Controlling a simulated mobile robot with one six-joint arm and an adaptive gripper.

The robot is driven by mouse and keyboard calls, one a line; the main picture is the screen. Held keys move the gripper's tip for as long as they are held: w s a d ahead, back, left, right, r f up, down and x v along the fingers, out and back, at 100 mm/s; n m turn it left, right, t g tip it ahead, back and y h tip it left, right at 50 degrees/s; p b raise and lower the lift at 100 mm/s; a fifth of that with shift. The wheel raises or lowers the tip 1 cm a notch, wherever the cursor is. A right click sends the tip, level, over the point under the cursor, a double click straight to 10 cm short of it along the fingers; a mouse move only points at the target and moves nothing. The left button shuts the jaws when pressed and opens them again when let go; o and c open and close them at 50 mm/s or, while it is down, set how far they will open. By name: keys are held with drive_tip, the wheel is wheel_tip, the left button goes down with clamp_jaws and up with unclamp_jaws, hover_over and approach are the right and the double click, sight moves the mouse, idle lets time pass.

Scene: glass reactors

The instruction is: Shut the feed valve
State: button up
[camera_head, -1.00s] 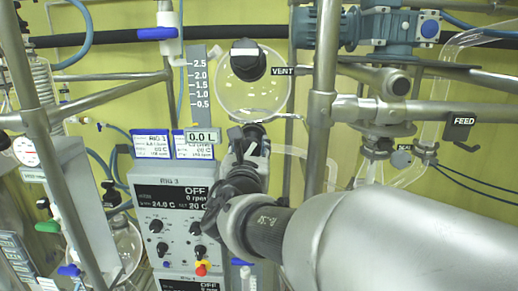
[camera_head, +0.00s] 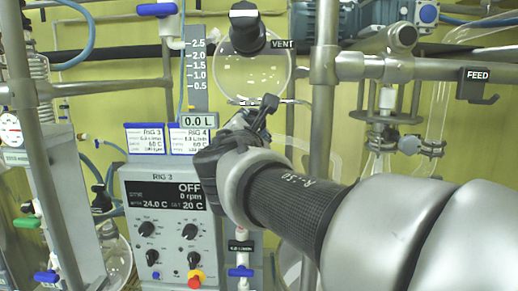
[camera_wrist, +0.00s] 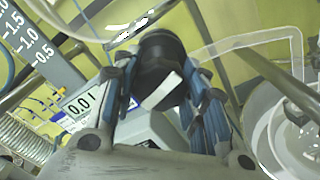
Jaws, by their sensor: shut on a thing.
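In the wrist view, my gripper (camera_wrist: 168,95) is shut on a black knob (camera_wrist: 160,62) with a white bar on its face. The white bar lies at a slant in this view. Its fingers lie on both sides of the knob. In the head view, my gripper (camera_head: 262,116) is just below the round glass vessel (camera_head: 252,72), and my wrist hides most of the knob. No label shows on the held knob. A FEED sign (camera_head: 478,75) hangs from the metal rail at the right, away from my gripper.
A black knob (camera_head: 246,28) with a white bar sits on the vessel by the VENT sign (camera_head: 283,45). The RIG 3 control box (camera_head: 165,220) stands below left of my gripper. Metal posts (camera_head: 324,60) and rails stand close to my arm. A 0.0 L display (camera_head: 199,120) is just left.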

drive_tip(key=shift+f+m+b, duration=0.1)
drive_tip(key=shift+m+b, duration=1.2)
drive_tip(key=o, duration=1.1)
drive_tip(key=s, duration=1.2)
drive_tip(key=shift+a, duration=0.2)
